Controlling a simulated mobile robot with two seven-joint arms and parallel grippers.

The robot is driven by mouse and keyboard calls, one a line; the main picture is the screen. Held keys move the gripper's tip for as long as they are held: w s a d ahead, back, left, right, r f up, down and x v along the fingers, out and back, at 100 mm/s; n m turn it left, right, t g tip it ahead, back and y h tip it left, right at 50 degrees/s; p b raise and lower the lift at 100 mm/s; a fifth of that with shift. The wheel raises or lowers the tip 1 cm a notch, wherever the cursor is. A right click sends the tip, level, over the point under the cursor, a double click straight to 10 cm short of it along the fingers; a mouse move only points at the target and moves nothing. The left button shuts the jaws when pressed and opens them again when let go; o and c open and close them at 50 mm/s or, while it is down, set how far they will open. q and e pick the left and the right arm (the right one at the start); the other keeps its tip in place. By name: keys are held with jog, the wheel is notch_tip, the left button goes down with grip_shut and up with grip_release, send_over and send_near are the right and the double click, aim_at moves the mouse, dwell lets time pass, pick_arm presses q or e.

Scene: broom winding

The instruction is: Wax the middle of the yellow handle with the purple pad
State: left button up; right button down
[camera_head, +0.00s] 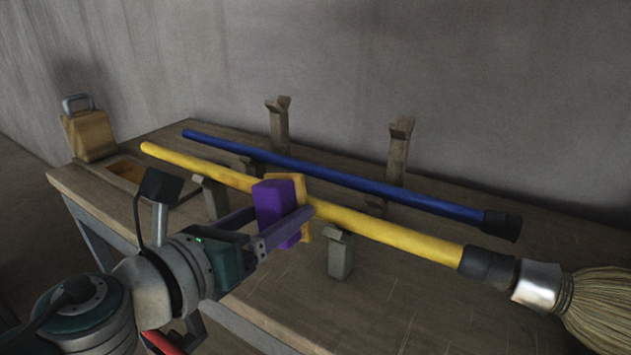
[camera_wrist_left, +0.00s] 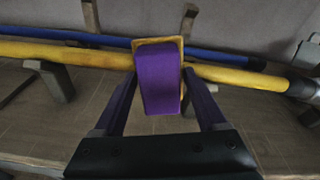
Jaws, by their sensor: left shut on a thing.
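The yellow handle (camera_head: 388,232) lies across wooden rests on the bench, with a straw broom head at its right end. It also crosses the left wrist view (camera_wrist_left: 84,55). My left gripper (camera_head: 283,222) is shut on the purple pad (camera_head: 274,208), which fills the space between the fingers in the left wrist view (camera_wrist_left: 158,80). The pad's yellowish far face is at the middle stretch of the handle and hides part of it. I cannot tell for sure whether it touches. My right gripper does not show.
A blue handle (camera_head: 340,177) lies behind the yellow one. Wooden rests (camera_head: 341,256) and taller posts (camera_head: 279,127) stand on the bench (camera_head: 300,310). A yellowish block with a grey handle (camera_head: 90,133) stands at the far left, beside a shallow tray (camera_head: 128,169).

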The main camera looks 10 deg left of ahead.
pick_arm(q)
jog(key=shift+s+a+r, duration=0.1)
jog(key=shift+s+a, duration=0.05)
jog(key=shift+s, duration=0.15)
jog(key=v, duration=0.4)
jog(key=shift+s+a+p, duration=0.1)
jog(key=shift+s+p, duration=0.15)
jog(key=shift+p, duration=0.1)
jog(key=shift+s+a, duration=0.15)
jog(key=shift+s, duration=0.15)
jog(key=v, duration=0.3)
jog(key=shift+w, duration=0.15)
dwell(0.4)
jog(key=x, duration=0.5)
jog(key=shift+w, duration=0.2)
jog(key=shift+w+d, duration=0.45)
jog(key=shift+w, duration=0.25)
